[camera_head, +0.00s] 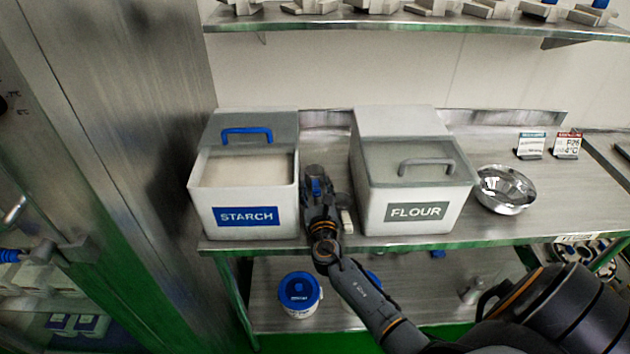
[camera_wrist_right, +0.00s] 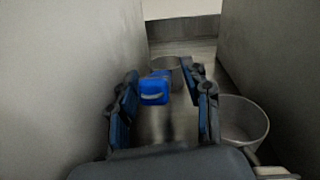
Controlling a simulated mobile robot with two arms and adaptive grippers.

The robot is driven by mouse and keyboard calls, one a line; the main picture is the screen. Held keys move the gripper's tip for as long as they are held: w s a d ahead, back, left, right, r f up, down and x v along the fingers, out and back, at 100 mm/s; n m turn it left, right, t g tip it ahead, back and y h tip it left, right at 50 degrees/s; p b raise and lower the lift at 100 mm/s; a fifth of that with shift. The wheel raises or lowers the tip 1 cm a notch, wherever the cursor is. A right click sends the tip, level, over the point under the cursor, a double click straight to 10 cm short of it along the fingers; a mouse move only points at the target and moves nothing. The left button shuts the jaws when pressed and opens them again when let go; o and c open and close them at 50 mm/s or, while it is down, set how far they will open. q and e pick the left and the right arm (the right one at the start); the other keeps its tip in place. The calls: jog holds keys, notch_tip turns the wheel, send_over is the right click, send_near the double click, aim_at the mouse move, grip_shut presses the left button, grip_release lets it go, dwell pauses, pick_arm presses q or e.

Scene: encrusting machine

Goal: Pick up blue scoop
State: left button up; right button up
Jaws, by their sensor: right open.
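The blue scoop shows in the right wrist view as a blue handle (camera_wrist_right: 154,92), with a grey metal cup at its far end. It lies on the steel counter in the gap between the starch bin and the flour bin. My right gripper (camera_head: 317,188) reaches into this gap in the head view and largely hides the scoop. In the wrist view its two fingers (camera_wrist_right: 162,98) are apart, with the blue handle between and ahead of them. I cannot tell whether they touch it. My left gripper is not in view.
The starch bin (camera_head: 210,220), with a blue-handled lid, stands close on the left. The flour bin (camera_head: 375,210) stands close on the right. A second metal cup (camera_wrist_right: 243,122) lies right of the fingers. A steel bowl (camera_head: 505,190) sits farther right. A shelf (camera_head: 400,22) runs above.

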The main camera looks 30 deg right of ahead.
jog(key=shift+c, duration=0.4)
grip_shut()
jog(key=shift+r, duration=0.15)
jog(key=shift+w+r, duration=0.1)
jog(key=shift+r, duration=0.1)
jog(key=r+p, duration=0.1)
jog(key=r, duration=0.2)
jog(key=shift+s+r+p, duration=0.15)
jog(key=shift+s+p, duration=0.05)
jog(key=shift+p, duration=0.2)
jog(key=s+a+r+p, duration=0.2)
jog(key=s+a+r, duration=0.1)
jog(key=s+r, duration=0.6)
jog(key=shift+s+a, duration=0.35)
jog(key=shift+s, duration=1.75)
